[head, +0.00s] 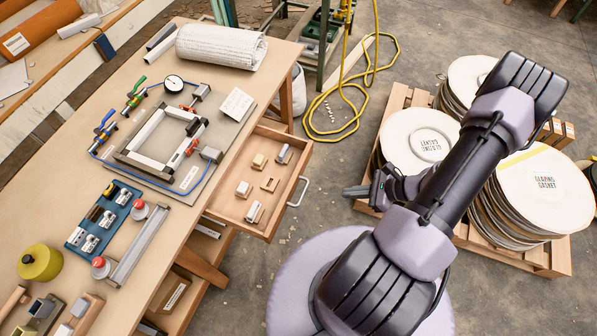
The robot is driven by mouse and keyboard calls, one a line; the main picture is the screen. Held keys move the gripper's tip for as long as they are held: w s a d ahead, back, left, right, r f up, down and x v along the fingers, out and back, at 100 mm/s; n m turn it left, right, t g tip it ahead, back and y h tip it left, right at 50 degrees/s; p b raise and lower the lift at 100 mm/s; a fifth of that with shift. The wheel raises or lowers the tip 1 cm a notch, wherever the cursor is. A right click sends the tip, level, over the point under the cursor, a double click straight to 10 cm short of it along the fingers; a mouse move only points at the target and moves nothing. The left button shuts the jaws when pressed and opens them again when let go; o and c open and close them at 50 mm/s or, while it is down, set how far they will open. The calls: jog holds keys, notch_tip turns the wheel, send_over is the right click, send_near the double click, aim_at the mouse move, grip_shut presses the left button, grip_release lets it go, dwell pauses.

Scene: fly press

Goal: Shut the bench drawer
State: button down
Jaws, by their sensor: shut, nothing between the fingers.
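The bench drawer (235,205) stands pulled out from the long wooden bench (265,83), on the bench's right side. It is a pale wooden tray holding several small blocks and metal pieces. Its silver bar handle (299,192) is on its right-hand front. My gripper (352,191) is shut and empty. It is held to the right of the handle, apart from it, with its dark tips pointing left towards the drawer. My arm comes in from the lower right.
Pallets with stacked round gaskets (418,140) stand at the right, behind my arm. A yellow hose (335,130) lies coiled on the floor beyond the drawer. A clamped frame fixture (160,140) and a blue tool tray (103,218) lie on the bench top. Bare floor separates handle and gripper.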

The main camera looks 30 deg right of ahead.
jog(key=w+a+f+m+b, duration=0.1)
jog(key=w+a+f+b, duration=0.2)
jog(key=w+a+f, duration=0.4)
jog(key=shift+w+a+f+t+b, duration=0.3)
jog(key=shift+w+a+f, duration=0.15)
jog(key=shift+f, duration=0.2)
jog(key=shift+a, duration=0.1)
